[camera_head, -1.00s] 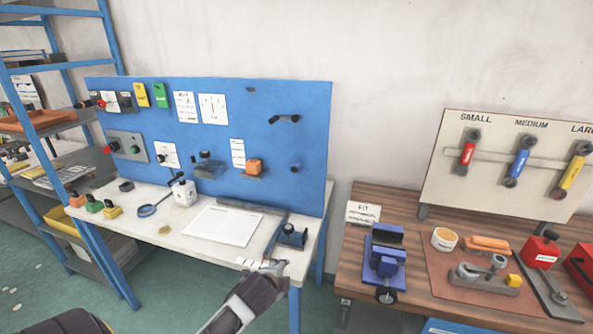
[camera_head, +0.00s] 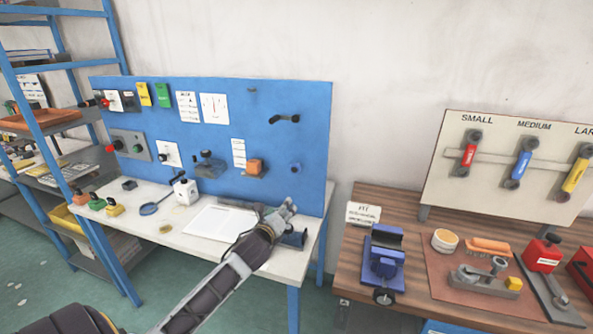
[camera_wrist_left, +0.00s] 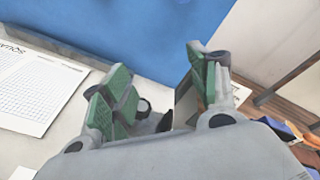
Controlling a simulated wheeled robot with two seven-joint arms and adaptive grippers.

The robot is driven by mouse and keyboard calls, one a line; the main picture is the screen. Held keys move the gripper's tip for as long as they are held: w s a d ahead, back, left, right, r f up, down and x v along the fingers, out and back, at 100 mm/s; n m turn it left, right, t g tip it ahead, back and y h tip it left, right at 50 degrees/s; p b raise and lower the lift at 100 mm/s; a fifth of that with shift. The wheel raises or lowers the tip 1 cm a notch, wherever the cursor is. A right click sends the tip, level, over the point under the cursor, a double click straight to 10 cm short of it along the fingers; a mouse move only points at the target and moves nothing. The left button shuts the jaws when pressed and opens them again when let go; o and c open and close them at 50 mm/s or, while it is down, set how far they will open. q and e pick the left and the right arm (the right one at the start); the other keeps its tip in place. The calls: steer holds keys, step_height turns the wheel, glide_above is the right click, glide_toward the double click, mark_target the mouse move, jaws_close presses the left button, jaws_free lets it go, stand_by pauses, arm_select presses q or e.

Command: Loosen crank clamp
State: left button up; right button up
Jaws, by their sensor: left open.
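A small dark blue device (camera_head: 296,239), which looks like the crank clamp, sits at the right end of the white table. My left forearm and gripper partly hide it in the head view. My left gripper (camera_head: 288,208) reaches in from below and is over or beside it; I cannot tell whether they touch. In the left wrist view the gripper (camera_wrist_left: 160,92) has its green-padded fingers spread apart. A round black knob (camera_wrist_left: 144,106) and a dark part show between and behind the fingers, largely hidden. My right gripper is not in view.
The blue pegboard (camera_head: 225,140) rises behind the white table (camera_head: 160,225). A paper sheet (camera_head: 205,222) lies left of the gripper. A wooden bench (camera_head: 350,235) with a blue vise (camera_head: 384,262) stands to the right, across a gap.

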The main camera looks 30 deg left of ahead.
arm_select(q)
step_height(320, 180, up, 6)
steer(key=w+a+m+t, duration=0.1)
steer(key=w+m+t, duration=0.15)
steer(key=m, duration=0.25)
steer(key=b, duration=0.1)
glide_toward(294, 170)
steer(key=shift+x, duration=0.8)
steer(key=shift+b+x, duration=0.5)
steer(key=shift+x, duration=0.95)
steer(key=shift+b+x, duration=0.5)
steer(key=shift+x, duration=0.95)
steer(key=shift+b+x, duration=0.5)
steer(key=shift+x, duration=0.95)
steer(key=shift+w+r, duration=0.1)
steer(key=shift+w, duration=0.05)
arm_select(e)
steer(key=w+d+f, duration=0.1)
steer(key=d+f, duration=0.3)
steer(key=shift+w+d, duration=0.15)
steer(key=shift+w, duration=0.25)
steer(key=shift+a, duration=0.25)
